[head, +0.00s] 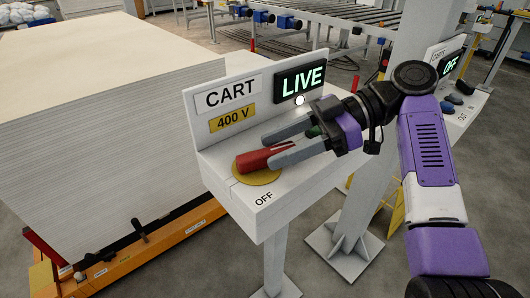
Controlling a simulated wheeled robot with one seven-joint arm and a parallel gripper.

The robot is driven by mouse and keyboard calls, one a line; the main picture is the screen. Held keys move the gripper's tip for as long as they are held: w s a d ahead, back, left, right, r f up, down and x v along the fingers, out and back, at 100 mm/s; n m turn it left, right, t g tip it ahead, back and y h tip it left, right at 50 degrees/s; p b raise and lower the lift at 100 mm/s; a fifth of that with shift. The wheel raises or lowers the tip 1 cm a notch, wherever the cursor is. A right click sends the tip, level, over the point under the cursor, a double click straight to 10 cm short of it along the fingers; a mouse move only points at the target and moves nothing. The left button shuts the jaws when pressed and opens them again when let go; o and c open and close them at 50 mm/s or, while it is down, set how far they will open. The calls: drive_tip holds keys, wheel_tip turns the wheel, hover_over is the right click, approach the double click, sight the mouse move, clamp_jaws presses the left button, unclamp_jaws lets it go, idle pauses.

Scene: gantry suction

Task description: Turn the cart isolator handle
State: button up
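The cart isolator handle (262,159) is a red bar on a round yellow plate (257,177), set on top of a light grey stand (235,188). Its far end points right, toward my gripper. The stand has a CART sign (228,93), a yellow 400 V label (232,117) and a display (299,82) reading LIVE in green. OFF is printed near the front edge. My gripper (268,151) reaches in from the right with its two grey fingers spread apart, one on each side of the red bar. Whether either finger touches it is hard to tell.
A tall stack of pale sheets (90,120) on an orange cart (150,248) fills the left. A grey column (372,190) stands right behind the stand. A second panel with an OFF display (451,64) is at far right. A roller conveyor (340,15) runs behind.

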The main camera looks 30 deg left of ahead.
drive_tip(key=v, duration=0.4)
drive_tip(key=shift+w+d, duration=0.15)
drive_tip(key=shift+r, duration=0.1)
